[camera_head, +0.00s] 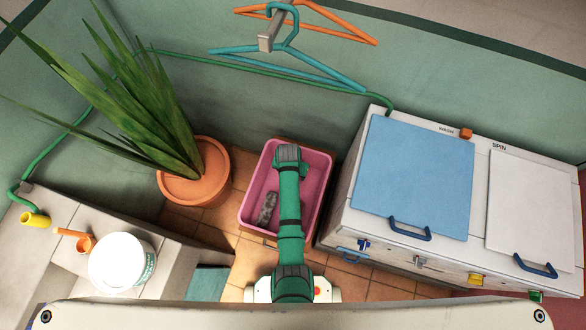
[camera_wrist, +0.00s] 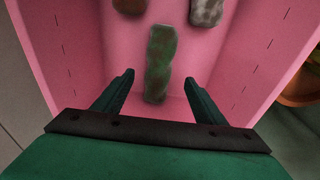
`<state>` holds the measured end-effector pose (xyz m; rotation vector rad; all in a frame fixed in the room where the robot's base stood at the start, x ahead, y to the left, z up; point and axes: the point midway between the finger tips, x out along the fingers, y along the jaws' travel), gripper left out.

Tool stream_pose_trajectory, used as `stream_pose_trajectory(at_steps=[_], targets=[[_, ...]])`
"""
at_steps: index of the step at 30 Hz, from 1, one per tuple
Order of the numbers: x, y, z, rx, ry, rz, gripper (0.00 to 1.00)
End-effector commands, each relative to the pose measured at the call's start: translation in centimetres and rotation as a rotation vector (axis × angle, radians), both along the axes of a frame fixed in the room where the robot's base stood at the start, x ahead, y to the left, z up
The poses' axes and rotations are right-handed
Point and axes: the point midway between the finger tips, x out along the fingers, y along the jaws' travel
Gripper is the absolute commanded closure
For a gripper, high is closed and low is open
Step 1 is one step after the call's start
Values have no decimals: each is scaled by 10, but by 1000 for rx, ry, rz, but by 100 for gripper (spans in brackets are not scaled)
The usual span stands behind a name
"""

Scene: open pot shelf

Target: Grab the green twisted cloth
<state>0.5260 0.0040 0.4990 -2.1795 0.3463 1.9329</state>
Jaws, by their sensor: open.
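The green twisted cloth (camera_wrist: 160,65) lies inside the pink basket (camera_wrist: 265,40), lengthwise in the wrist view. My gripper (camera_wrist: 160,82) is over the basket with its two dark green fingers spread, one on each side of the cloth's near end. The fingers hold nothing; how far they are above the cloth I cannot tell. In the head view the basket (camera_head: 248,206) stands on the tiled floor, and my green arm reaches down over it and hides the green cloth.
A grey twisted cloth (camera_head: 267,208) lies in the basket, also in the wrist view (camera_wrist: 206,11), beside a brown one (camera_wrist: 129,5). A potted plant (camera_head: 190,185) stands left of the basket. A washing machine (camera_head: 400,180) stands close on the right. Hangers (camera_head: 290,65) hang behind.

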Motion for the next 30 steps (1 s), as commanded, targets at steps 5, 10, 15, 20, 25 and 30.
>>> stream_pose_trajectory(at_steps=[5,10,15,20,25,30], targets=[[1,-1,-10,0,1,0,35],[2,-4,-34,0,2,0,35],[5,-4,-51,0,0,1,35],[5,-5,-57,0,-1,0,35],[5,-6,-56,0,-1,-3,35],[5,-6,-56,0,-1,-3,76]])
